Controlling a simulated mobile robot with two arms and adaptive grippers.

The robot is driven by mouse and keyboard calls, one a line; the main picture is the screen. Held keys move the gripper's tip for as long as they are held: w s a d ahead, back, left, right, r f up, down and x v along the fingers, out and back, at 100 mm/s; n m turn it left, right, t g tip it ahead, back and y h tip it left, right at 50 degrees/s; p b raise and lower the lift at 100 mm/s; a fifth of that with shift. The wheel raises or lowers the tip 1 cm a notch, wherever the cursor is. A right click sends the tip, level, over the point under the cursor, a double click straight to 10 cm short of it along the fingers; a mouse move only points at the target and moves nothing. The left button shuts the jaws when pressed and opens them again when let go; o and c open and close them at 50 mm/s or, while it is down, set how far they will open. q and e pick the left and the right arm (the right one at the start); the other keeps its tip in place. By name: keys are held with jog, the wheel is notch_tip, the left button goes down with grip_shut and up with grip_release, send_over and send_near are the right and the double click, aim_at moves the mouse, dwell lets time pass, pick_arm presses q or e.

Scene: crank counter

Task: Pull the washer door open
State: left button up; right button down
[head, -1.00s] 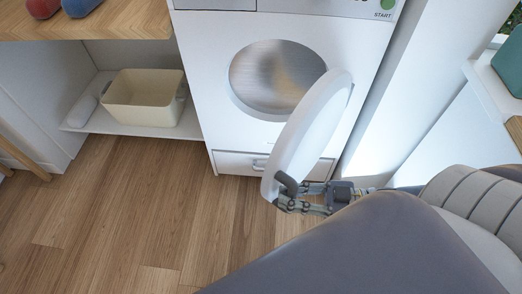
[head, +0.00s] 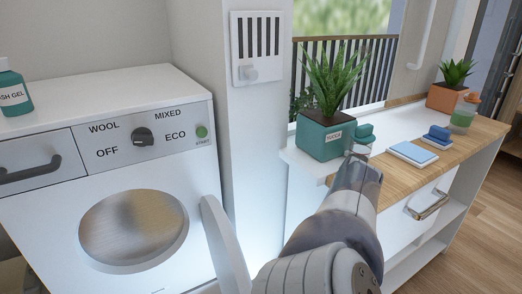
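The white washer (head: 60,215) stands at the left, with its round drum window (head: 133,230) facing me. The washer's round white door (head: 226,250) stands swung out from the front at the window's right side. I see it nearly edge-on, and its lower part is cut off by the bottom of the picture. My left gripper is not in view.
A green bottle (head: 11,88) stands on the washer top. A white pillar (head: 258,160) rises right of the washer. Beyond it, a counter (head: 480,135) bears a potted plant (head: 322,135), blue cloths or sponges (head: 412,153) and a second plant (head: 455,95).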

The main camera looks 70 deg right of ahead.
jog(key=shift+w+d, duration=0.1)
jog(key=shift+d, duration=0.1)
jog(key=c, duration=1.7)
grip_release()
